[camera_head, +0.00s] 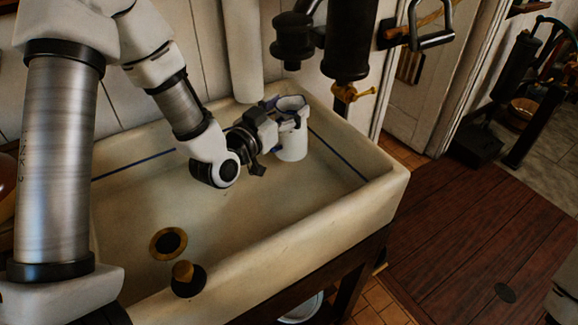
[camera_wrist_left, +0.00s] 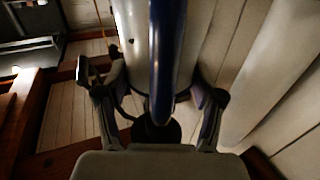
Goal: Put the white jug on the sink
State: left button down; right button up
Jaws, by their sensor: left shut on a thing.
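The white jug (camera_head: 292,143) is upright at the far right end of the sink (camera_head: 300,225), within its walls as seen in the head view. I cannot tell whether its base touches the sink floor. My left gripper (camera_head: 279,122) reaches in from the left and is shut on the jug near its upper part. In the left wrist view the jug (camera_wrist_left: 195,45) fills the middle between the fingers of the gripper (camera_wrist_left: 160,100), with a dark blue band running along it. Its far side is hidden. My right gripper is not in view.
A brass drain ring (camera_head: 168,243) and a dark plug with a wooden top (camera_head: 187,278) are in the sink's near left part. The sink floor's middle is clear. Wooden floor lies to the right.

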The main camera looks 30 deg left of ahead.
aim_at(281, 144)
pick_arm(q)
jog(key=f, duration=0.8)
jog(key=shift+w+f, duration=0.1)
jog(key=shift+w, duration=0.1)
jog(key=shift+d, duration=0.1)
jog(key=shift+f+b, duration=0.15)
jog(key=shift+b, duration=0.15)
jog(key=shift+c, duration=0.7)
grip_release()
